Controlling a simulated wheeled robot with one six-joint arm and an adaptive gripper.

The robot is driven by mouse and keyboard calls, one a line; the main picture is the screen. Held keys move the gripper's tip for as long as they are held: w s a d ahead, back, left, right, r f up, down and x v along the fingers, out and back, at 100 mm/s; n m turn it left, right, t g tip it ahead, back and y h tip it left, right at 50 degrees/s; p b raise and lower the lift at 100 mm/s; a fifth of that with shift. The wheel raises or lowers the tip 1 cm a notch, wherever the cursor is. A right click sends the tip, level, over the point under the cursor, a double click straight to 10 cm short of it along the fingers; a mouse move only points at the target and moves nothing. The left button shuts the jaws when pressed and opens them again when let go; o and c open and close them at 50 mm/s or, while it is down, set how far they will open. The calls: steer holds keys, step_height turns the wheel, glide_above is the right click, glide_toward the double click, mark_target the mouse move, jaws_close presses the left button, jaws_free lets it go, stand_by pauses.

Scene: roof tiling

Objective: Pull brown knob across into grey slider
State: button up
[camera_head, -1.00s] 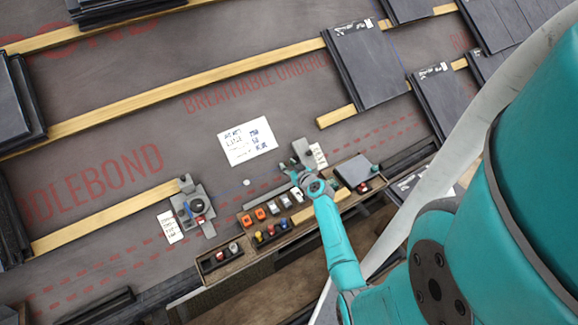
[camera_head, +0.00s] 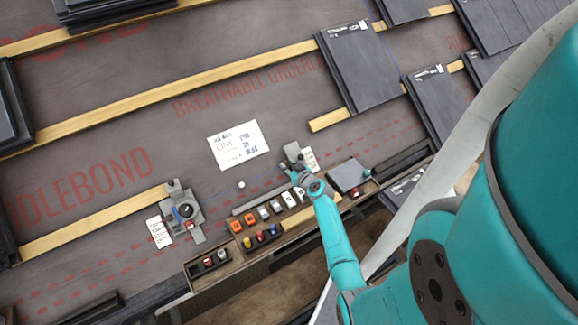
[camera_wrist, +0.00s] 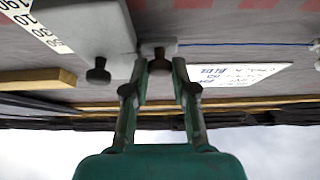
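In the wrist view a dark brown knob (camera_wrist: 160,66) on a small grey block (camera_wrist: 158,47) sits between the two fingertips of my gripper (camera_wrist: 159,64). The fingers are apart, with a gap visible on both sides of the knob. A larger grey plate (camera_wrist: 90,25) with a second dark knob (camera_wrist: 97,73) lies just left of it; I cannot tell for certain whether this is the grey slider. In the head view my gripper (camera_head: 297,178) is at the grey fixture (camera_head: 293,153) beside the tool tray; its fingertips are too small to make out.
A wooden tray (camera_head: 232,263) with several coloured parts lies in front of the fixture. Another grey device (camera_head: 181,211) ends the left batten. A white note (camera_head: 238,144) lies on the underlay. A thin blue line (camera_wrist: 230,44) runs right from the small block. Slate stacks (camera_head: 360,66) stand above.

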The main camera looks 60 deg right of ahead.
steer(key=o, duration=0.4)
steer(key=shift+s+d, duration=0.15)
steer(key=shift+d, duration=0.05)
steer(key=v, duration=1.2)
steer(key=r, duration=0.3)
steer(key=s+a+r, duration=0.1)
steer(key=r, duration=0.2)
steer(key=s+r, duration=0.1)
steer(key=r, duration=0.3)
steer(key=shift+a+r, duration=0.1)
steer(key=shift+a, duration=0.05)
stand_by(0.6)
